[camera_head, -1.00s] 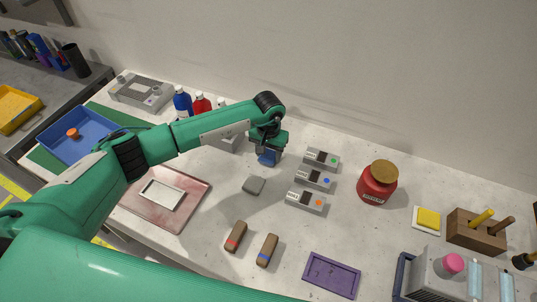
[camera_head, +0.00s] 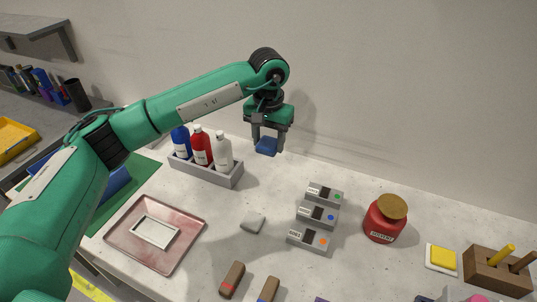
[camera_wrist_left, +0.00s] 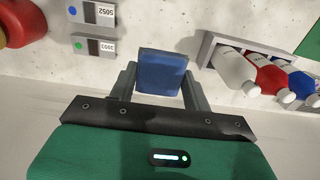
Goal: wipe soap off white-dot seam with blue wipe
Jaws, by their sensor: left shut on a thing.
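The blue wipe (camera_head: 266,147) is a small blue block. My left gripper (camera_head: 267,143) is shut on it and holds it above the table near the back wall. The wipe also shows between the fingers in the left wrist view (camera_wrist_left: 162,72). I cannot make out a white-dot seam or soap in these frames. My right gripper is not in view.
A grey rack (camera_head: 205,174) with blue, red and white bottles stands left of the gripper. Several small grey boxes (camera_head: 318,215) and a red jar (camera_head: 386,218) stand to the right. A pink tray (camera_head: 182,255) and a grey block (camera_head: 253,223) lie in front.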

